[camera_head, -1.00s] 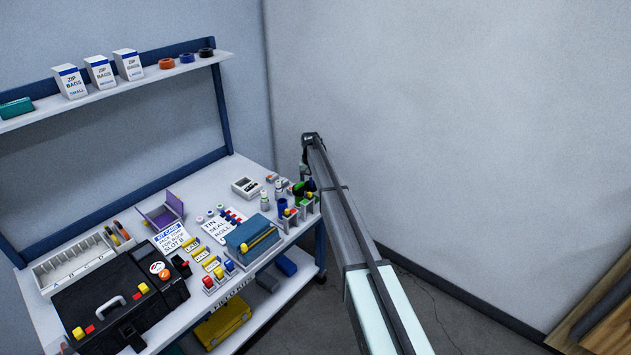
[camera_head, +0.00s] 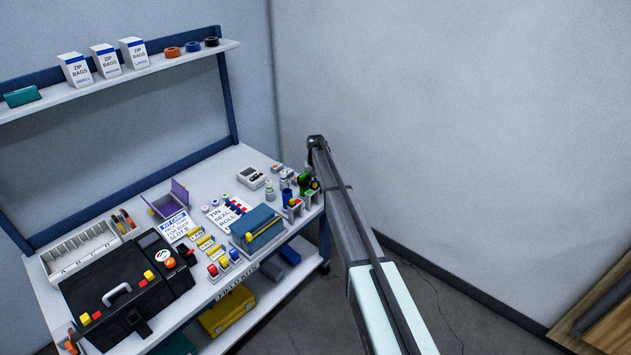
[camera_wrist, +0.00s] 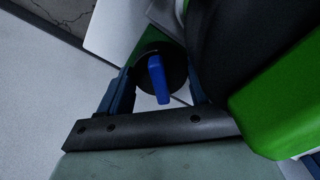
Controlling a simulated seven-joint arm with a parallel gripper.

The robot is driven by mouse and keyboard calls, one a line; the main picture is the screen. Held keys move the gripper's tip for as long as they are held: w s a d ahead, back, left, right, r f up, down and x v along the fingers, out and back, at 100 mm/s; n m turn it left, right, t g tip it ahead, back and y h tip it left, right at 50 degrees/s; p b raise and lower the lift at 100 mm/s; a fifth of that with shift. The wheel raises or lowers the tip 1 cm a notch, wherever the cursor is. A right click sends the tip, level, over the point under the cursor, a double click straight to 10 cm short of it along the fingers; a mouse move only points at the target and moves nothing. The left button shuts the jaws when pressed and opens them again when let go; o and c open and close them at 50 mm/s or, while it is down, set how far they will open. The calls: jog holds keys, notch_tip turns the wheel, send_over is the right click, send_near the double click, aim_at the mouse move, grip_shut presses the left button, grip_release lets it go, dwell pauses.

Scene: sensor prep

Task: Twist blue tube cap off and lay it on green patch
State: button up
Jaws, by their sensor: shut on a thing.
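In the wrist view, a dark round piece with a blue bar across its top (camera_wrist: 158,78) sits between the two blue fingers of my gripper (camera_wrist: 158,98). It looks like the blue tube cap, and the fingers are shut on it. Whether a tube is still joined under it is hidden. A green surface (camera_wrist: 152,38) shows just behind it, perhaps the green patch. In the head view my gripper (camera_head: 306,183) is small, at the bench's right end, and partly covers the things there.
A blue cup (camera_head: 287,195) and small bottles stand left of my gripper. A blue box (camera_head: 256,223) and a white label sheet (camera_head: 222,213) lie further left. A black case (camera_head: 125,287) fills the bench's left front. The bench's right edge is close to my gripper.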

jog(key=o, duration=1.2)
jog(key=shift+r, duration=0.15)
jog(key=shift+r, duration=3.4)
jog(key=shift+d, duration=0.1)
